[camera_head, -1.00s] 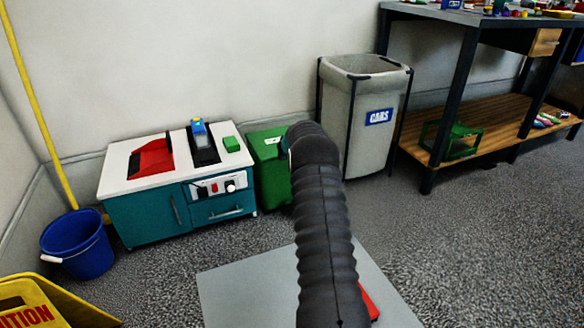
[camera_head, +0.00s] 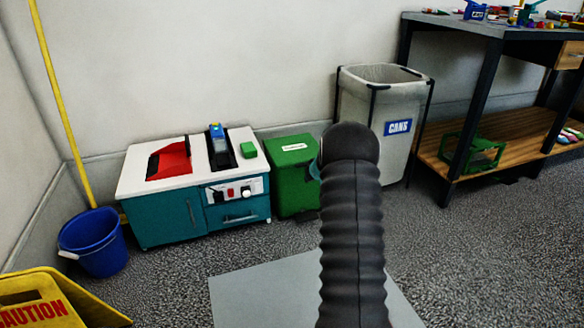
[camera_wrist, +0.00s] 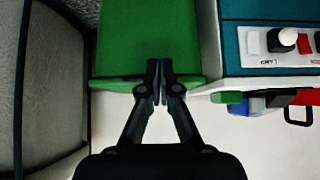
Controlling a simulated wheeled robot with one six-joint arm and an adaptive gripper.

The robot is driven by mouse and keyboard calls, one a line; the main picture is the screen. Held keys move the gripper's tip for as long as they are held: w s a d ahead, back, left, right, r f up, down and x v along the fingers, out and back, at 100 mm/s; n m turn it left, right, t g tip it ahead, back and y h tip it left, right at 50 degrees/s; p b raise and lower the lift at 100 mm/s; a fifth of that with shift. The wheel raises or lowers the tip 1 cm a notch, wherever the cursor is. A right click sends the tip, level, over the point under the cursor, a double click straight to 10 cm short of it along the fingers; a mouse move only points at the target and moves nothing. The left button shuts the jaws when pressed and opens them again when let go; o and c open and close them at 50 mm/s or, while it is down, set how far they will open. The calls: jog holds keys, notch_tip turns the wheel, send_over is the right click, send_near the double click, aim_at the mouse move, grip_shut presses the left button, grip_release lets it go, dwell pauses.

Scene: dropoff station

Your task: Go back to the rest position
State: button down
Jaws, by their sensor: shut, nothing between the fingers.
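My gripper (camera_wrist: 159,72) shows in the wrist view, with its two fingers shut together and nothing between them. Its tips overlap the view of a green bin (camera_wrist: 140,25); I cannot tell how far apart they are. In the head view my dark ribbed arm rises in front of the floor, and the gripper itself is hidden behind it. The green bin (camera_head: 290,180) stands just left of the arm's top, between a teal cabinet (camera_head: 170,215) and a grey cans bin (camera_head: 350,105).
A red item (camera_head: 170,160), a blue item (camera_head: 216,135) and a green block (camera_head: 248,150) are on the white cabinet top. A blue bucket (camera_head: 92,243) and yellow caution sign (camera_head: 35,305) are at left. A workbench (camera_head: 480,28) stands at right. Floor in front is open.

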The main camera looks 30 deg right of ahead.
jog(key=s+a+f+m+g+y, duration=0.1)
jog(key=s+a+m+g+y, duration=0.25)
jog(key=s+a, duration=0.75)
jog(key=s+a+r+n+p, duration=0.1)
jog(key=s+a+r+p, duration=0.2)
jog(key=s+a+r, duration=0.5)
jog(key=s+a+r+n+h+p, duration=0.1)
jog(key=s+a+r+p, duration=0.3)
jog(key=s+a+r, duration=0.4)
jog(key=s+a+r+n+h+p, duration=0.1)
jog(key=s+a+r+n+p, duration=0.2)
jog(key=s+a+r, duration=0.5)
jog(key=s+r, duration=1.1)
jog(key=shift+s+a+r+t+p, duration=0.3)
jog(key=shift+r+t+p, duration=0.05)
jog(key=shift+r+p, duration=0.05)
